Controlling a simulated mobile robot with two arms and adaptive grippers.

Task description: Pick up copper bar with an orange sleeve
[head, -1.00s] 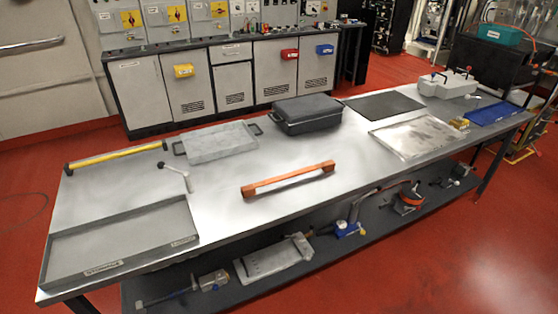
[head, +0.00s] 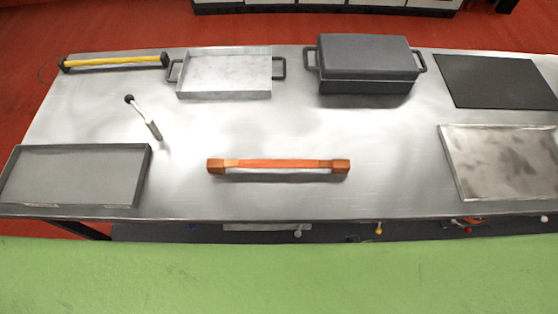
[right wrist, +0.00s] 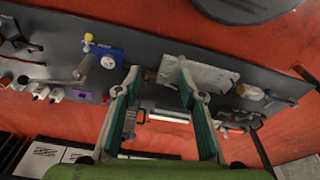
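The copper bar with an orange sleeve (head: 279,164) lies flat on the steel tabletop in the head view, close to the front edge. It runs left to right, with a copper block at each end and the orange sleeve between. Neither gripper is near it in the head view. My right gripper (right wrist: 160,72) shows in the right wrist view with its two fingers apart and nothing between them. Behind them are the lower shelf and the red floor. The bar is not recognisable there. My left gripper is in no view.
A shallow grey tray (head: 145,175) sits left of the bar, and a metal tray (head: 450,165) sits right. Behind are a handled tray (head: 268,92), a dark lidded box (head: 368,62), a black mat (head: 495,82) and a yellow bar (head: 115,62). A small handled tool (head: 154,130) stands between.

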